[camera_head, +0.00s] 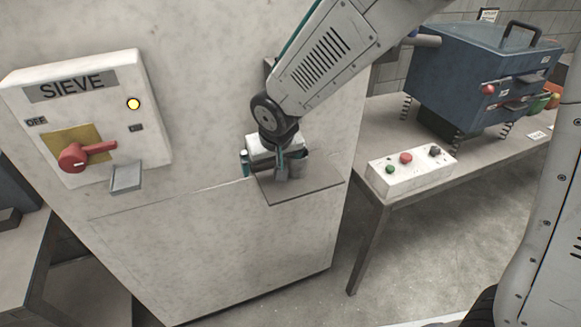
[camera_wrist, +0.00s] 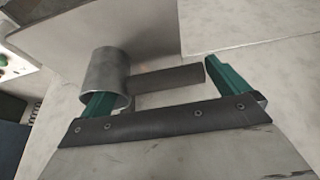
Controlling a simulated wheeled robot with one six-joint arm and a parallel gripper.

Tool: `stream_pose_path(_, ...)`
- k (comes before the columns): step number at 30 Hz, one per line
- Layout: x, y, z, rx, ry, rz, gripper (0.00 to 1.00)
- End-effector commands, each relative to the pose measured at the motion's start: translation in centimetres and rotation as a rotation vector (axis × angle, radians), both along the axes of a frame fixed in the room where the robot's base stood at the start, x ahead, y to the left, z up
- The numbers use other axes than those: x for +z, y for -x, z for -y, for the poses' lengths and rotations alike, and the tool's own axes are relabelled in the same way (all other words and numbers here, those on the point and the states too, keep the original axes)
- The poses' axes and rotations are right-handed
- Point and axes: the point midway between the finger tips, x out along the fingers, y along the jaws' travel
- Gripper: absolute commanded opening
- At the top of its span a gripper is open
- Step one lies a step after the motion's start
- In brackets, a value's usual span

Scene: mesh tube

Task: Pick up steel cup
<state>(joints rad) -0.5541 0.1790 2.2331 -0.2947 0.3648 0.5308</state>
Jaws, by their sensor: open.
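The steel cup (camera_wrist: 108,68) is a grey metal cylinder in the left part of the wrist view. A flat dark handle (camera_wrist: 165,79) runs from it to the right, into the space between my fingers. My gripper (camera_wrist: 157,84) is open, with two teal fingers. The left finger overlaps the cup's mouth and appears to reach into it; the right finger is past the handle's end. In the head view the cup (camera_head: 298,162) is on a small shelf, just right of my gripper (camera_head: 262,163), which partly hides it.
The small grey shelf (camera_head: 308,192) sticks out from a large pale cabinet (camera_head: 210,240). A SIEVE switch box (camera_head: 85,115) with a red lever is on the left. On the right, a table holds a button box (camera_head: 412,172) and a blue machine (camera_head: 470,75).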

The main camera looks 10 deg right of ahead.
Motion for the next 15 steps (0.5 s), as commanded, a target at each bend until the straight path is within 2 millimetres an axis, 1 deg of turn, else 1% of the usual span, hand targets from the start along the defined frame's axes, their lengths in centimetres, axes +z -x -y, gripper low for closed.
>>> stream_pose_path(6, -0.08, -0.03, -0.03, 0.0, 0.0, 0.0, 1.0)
stream_pose_path(8, -0.07, -0.02, -0.03, 0.0, 0.0, 0.0, 0.83)
stream_pose_path(9, -0.07, -0.02, -0.03, 0.0, 0.0, 0.0, 0.72)
stream_pose_path(10, -0.07, -0.02, -0.03, 0.0, 0.0, 0.0, 0.64)
stream_pose_path(11, -0.06, -0.02, -0.02, 0.0, 0.0, 0.0, 0.56)
stream_pose_path(12, -0.06, -0.02, -0.02, 0.0, 0.0, 0.0, 0.5)
stream_pose_path(15, -0.03, -0.04, -0.02, 0.0, 0.0, 0.001, 0.5)
